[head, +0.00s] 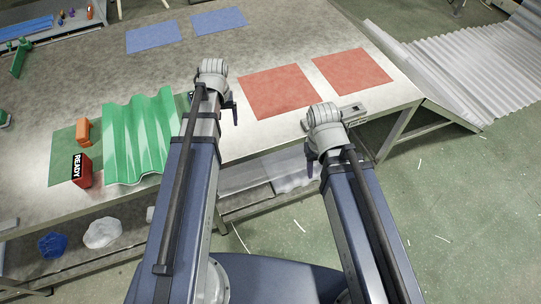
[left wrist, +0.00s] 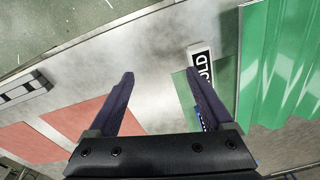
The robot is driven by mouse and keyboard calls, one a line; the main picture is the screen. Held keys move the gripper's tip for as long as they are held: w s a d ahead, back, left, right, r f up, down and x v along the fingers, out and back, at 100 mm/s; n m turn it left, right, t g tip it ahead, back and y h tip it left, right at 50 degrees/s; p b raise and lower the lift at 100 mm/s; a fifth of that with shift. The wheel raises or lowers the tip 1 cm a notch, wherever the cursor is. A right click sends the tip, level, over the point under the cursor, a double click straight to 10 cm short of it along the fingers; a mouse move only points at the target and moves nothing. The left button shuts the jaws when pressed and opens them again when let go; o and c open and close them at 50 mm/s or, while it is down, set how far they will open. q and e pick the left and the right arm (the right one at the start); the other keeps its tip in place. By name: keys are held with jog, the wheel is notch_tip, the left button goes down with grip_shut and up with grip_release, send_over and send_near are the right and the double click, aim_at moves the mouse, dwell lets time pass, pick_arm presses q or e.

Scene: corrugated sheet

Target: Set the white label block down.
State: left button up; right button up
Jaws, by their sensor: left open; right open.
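The white label block (left wrist: 202,66) stands out in the left wrist view, with a dark label whose visible letters read "OLD". It rests beside the green corrugated sheet (left wrist: 280,60), near a strip of green mat. My left gripper (left wrist: 160,82) is open and empty, with bare table between its fingers. The block is by the right-hand finger in that view, outside the jaws. In the head view the block is mostly hidden behind my left arm, and my left gripper (head: 234,106) is partly hidden. My right gripper (head: 311,155) is open near the table's front edge.
The green sheet (head: 138,140) lies on a green mat (head: 62,150), with an orange block (head: 83,133) and a red READY block (head: 81,172) beside it. Red mats (head: 283,92) and blue mats (head: 153,40) lie empty. Bare table lies between the mats.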

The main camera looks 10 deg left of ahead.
pick_arm(q)
jog(key=s+d+m, duration=0.3)
jog(key=s+d, duration=0.3)
jog(key=d, duration=0.4)
jog(key=s+d+m+g, duration=0.1)
jog(key=s+d+m, duration=0.3)
jog(key=s+d, duration=0.3)
jog(key=d, duration=0.3)
jog(key=shift+s+d+y, duration=0.15)
jog(key=shift+y, duration=0.15)
